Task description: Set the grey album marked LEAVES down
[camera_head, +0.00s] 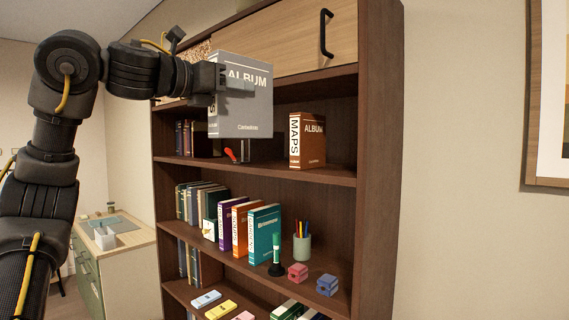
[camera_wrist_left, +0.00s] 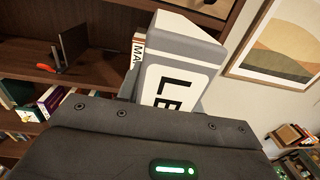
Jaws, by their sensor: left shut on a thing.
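The grey album (camera_head: 240,112) is upright in the air in front of the bookcase's upper open shelf, with "ALBUM" on its cover. In the left wrist view the grey album (camera_wrist_left: 185,62) shows a white spine label with the letters "LE"; the rest is hidden by my gripper. My left gripper (camera_head: 236,84) is shut on the album near its top. The brown MAPS album (camera_head: 307,141) stands on the upper shelf to the right of the grey album. It also shows partly behind the grey album in the left wrist view (camera_wrist_left: 137,52). My right gripper is not in view.
The upper shelf (camera_head: 270,171) has dark books (camera_head: 186,138) at its left and a red-handled item (camera_head: 231,155) near the middle. Lower shelves hold binders (camera_head: 264,234), a pencil cup (camera_head: 302,246) and small boxes. A framed picture (camera_head: 545,100) hangs right.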

